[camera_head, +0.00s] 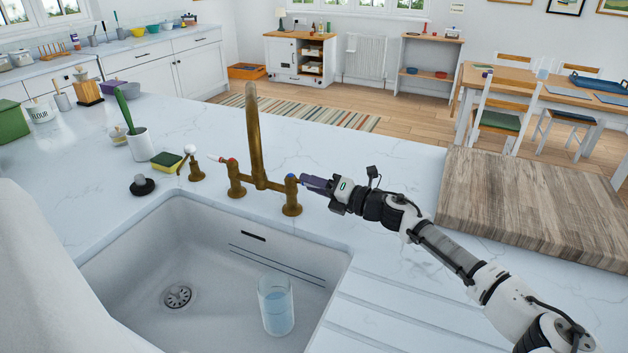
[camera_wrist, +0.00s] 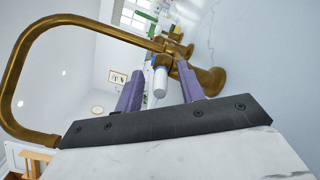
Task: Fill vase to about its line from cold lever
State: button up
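The vase (camera_head: 277,312), a clear glass, stands upright in the sink right of the drain. Pale blue water fills much of it; I cannot make out a fill line. The brass tap (camera_head: 256,140) rises behind the sink, and I see no stream. Its cold lever (camera_wrist: 160,80), white with a blue mark, is on the right valve (camera_head: 292,195). My gripper (camera_head: 308,182) is at this lever. In the wrist view, its purple fingers (camera_wrist: 161,88) are apart on either side of the lever, with gaps showing. The head view hides the lever's tip.
The red-marked hot valve (camera_head: 235,180) is on the tap's left. A sponge (camera_head: 168,161), a white pot with a green brush (camera_head: 139,143) and a black plug (camera_head: 142,186) are left of it. A wooden board (camera_head: 535,205) lies right of my arm. The drain (camera_head: 178,297) is uncovered.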

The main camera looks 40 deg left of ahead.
grip_shut()
dwell(0.3)
jog(key=shift+w+a+f+b, duration=0.1)
jog(key=shift+a+f+b, duration=0.05)
jog(key=shift+b, duration=0.15)
